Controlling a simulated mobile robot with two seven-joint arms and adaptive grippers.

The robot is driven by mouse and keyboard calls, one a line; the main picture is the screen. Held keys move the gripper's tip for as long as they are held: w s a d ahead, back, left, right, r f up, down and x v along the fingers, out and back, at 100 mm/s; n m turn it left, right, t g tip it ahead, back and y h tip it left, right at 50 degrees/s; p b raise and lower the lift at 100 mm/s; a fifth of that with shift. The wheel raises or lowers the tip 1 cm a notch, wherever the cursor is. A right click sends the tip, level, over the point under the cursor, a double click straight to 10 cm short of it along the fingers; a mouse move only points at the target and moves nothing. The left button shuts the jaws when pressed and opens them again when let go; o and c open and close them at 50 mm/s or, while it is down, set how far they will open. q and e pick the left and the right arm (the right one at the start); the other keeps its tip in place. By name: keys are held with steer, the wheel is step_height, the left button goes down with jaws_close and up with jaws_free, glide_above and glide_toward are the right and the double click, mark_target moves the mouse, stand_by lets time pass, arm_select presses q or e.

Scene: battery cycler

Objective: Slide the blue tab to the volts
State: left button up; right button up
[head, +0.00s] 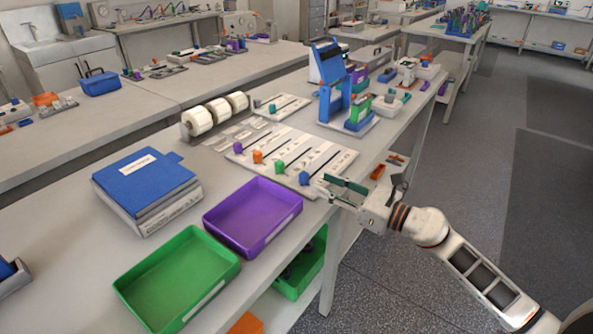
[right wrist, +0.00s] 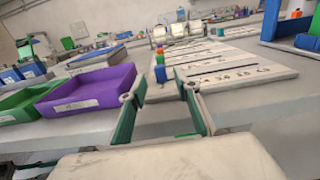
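The blue tab (head: 304,178) stands at the near end of its slot on the white slider board (head: 322,150), the end closest to my right gripper. It also shows in the right wrist view (right wrist: 160,74), ahead of and between the fingers. Purple, orange (head: 258,156) and green (head: 280,167) tabs stand in a row beside it at their slot ends. Lettering on the board is too small to read. My right gripper (head: 338,189) is open and empty, at the table's right edge, apart from the blue tab. My left gripper is not in view.
A purple tray (head: 287,221) and a green tray (head: 222,258) lie nearer on the table, beside a blue-lidded box (head: 140,168). A blue frame device (head: 333,85) stands beyond the board. White rolls (head: 197,121) are behind it to the left.

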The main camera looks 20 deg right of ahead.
mark_target(308, 176)
steer(key=p+x, duration=0.1)
steer(key=x, duration=0.6)
steer(key=shift+w+a, duration=0.1)
steer(key=shift+w, duration=0.05)
jaws_close()
